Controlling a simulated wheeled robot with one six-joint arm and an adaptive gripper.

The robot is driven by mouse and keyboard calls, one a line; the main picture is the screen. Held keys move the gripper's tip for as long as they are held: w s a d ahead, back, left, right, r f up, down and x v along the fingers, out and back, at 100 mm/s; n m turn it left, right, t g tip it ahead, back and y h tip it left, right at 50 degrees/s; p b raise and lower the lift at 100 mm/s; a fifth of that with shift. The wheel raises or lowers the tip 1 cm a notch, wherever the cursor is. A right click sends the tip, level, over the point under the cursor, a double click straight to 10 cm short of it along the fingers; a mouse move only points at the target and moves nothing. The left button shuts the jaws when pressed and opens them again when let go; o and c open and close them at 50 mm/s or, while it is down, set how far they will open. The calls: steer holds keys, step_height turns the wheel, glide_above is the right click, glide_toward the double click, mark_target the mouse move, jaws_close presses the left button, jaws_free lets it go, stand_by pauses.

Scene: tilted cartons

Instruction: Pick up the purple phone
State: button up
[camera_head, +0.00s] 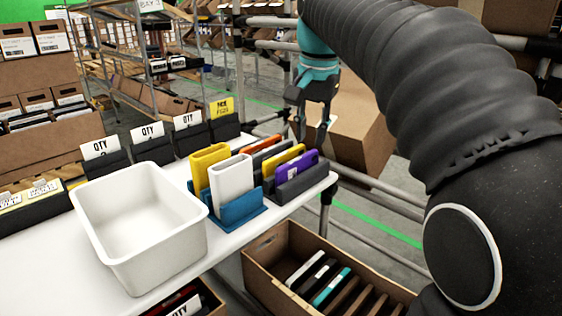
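The purple phone (294,167) stands on edge, leaning in a dark grey holder (302,184) near the right end of the white table. Its lower part is hidden by the holder. A yellow phone is just behind it to the left. My gripper (314,127) hangs above and behind the purple phone, slightly to its right, with its fingers pointing down. The fingers are spread apart, and nothing shows between them. The gripper appears apart from the phone.
A blue holder (243,212) with white and yellow items stands to the left. A white bin (128,268) fills the table's front left. Black boxes with QTY cards line the back. A cardboard carton (255,282) with phones sits below the table edge. A large carton (362,125) is behind my gripper.

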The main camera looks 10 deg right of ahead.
mark_target(298, 158)
steer(key=w+r+m+g, duration=0.2)
steer(key=w+r+m, duration=0.15)
steer(key=w, duration=0.55)
steer(key=f+b, duration=0.2)
steer(key=f, duration=0.5)
steer(key=f+b, duration=0.2)
steer(key=f, duration=0.5)
steer(key=shift+w+f+b, duration=0.2)
steer(key=shift+f+b, duration=0.1)
steer(key=shift+b, duration=0.1)
jaws_close()
